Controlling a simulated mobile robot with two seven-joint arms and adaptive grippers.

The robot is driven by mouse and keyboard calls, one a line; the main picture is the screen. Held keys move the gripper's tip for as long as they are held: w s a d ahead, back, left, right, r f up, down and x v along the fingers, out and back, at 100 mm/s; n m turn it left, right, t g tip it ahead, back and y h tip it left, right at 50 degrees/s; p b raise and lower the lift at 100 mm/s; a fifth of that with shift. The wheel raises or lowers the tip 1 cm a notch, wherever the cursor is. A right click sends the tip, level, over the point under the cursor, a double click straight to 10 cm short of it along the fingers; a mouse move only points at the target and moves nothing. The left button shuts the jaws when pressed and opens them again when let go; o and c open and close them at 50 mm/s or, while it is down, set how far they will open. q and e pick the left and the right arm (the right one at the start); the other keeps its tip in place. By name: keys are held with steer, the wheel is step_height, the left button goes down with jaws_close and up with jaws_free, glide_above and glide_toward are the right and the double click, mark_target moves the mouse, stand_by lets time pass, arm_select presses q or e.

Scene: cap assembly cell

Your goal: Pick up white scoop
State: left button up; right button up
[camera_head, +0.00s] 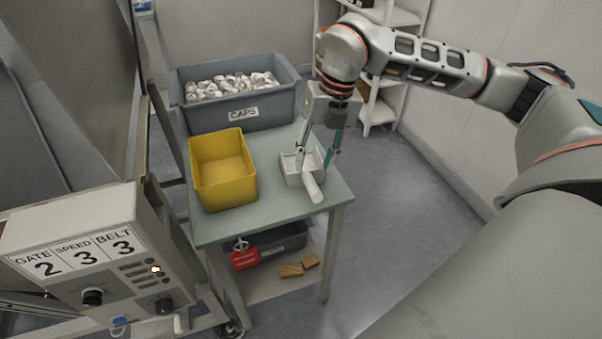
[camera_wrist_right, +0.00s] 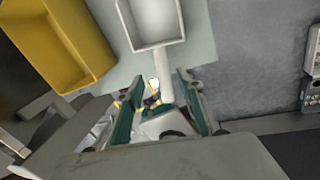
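The white scoop (camera_head: 313,188) lies on the green-grey table top (camera_head: 270,208), near its right side. Its square bowl and handle also show in the wrist view, with the bowl (camera_wrist_right: 152,22) at the top and the handle pointing down the picture. My right gripper (camera_head: 314,168) is over the scoop, pointing down, with its green-lined fingers apart. In the wrist view the handle reaches between the open fingers (camera_wrist_right: 160,84), with a gap visible on each side. The exact height of the fingertips over the table is hard to tell. My left gripper is not in view.
A yellow bin (camera_head: 206,200) stands left of the scoop. A grey bin labelled CAPS (camera_head: 190,118) holds many white caps behind it. A control box (camera_head: 90,245) is at left. The lower shelf (camera_head: 283,285) holds a dark bin and wooden blocks. Open floor lies right.

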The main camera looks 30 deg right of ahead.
mark_target(311, 179)
steer(key=f, duration=0.2)
steer(key=f+b, duration=0.1)
steer(key=f, duration=0.2)
steer(key=a+f, duration=0.1)
steer(key=f, duration=0.1)
steer(key=shift+w+f+b, duration=0.15)
steer(key=shift+f+b, duration=0.2)
steer(key=shift+r, duration=0.1)
jaws_close()
